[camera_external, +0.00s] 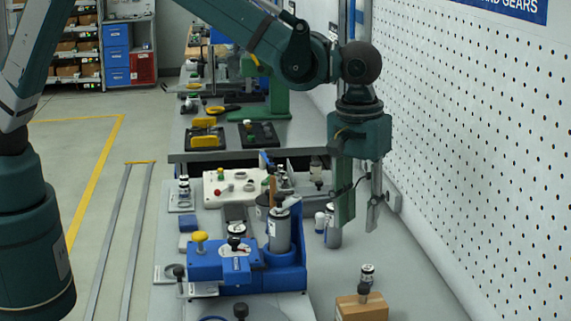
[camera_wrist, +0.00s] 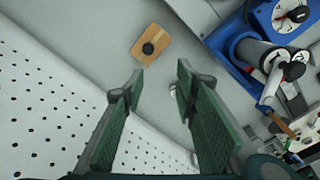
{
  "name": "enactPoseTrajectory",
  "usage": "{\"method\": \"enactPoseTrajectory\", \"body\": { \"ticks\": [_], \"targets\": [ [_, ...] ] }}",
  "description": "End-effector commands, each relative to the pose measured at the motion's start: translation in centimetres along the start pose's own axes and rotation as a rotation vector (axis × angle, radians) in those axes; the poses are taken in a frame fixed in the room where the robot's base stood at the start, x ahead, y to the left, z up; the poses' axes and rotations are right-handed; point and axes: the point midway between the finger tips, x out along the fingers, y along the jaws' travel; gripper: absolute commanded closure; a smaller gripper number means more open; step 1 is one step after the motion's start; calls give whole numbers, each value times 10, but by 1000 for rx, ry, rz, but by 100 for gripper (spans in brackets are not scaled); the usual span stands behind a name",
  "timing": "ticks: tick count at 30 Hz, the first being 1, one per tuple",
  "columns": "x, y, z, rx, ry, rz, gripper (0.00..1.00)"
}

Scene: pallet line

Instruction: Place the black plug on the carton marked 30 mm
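A small brown carton (camera_external: 350,311) stands at the front of the bench, cut by the bottom edge. In the wrist view the carton (camera_wrist: 164,57) is seen whole from above; its marking cannot be read. A black plug (camera_external: 364,291) with a round top is on the carton's top face. In the wrist view the plug (camera_wrist: 148,48) lies near the middle of the carton. My gripper (camera_external: 358,222) is open and empty, above and behind the carton. In the wrist view the gripper's fingers (camera_wrist: 160,72) are apart, with bare bench between them.
A blue fixture (camera_external: 240,277) with a grey cylinder (camera_external: 279,231) is to the left. A white pegboard wall (camera_external: 480,150) bounds the right. Bench right of the carton is clear.

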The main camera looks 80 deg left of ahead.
Motion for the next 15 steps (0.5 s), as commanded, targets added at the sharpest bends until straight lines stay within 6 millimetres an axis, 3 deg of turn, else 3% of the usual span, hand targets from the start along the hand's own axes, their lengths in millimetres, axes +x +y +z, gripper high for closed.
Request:
{"method": "enactPoseTrajectory", "body": {
  "ticks": [15],
  "targets": [
    [-90,-95,-21,129,57,84,70]
  ]
}}
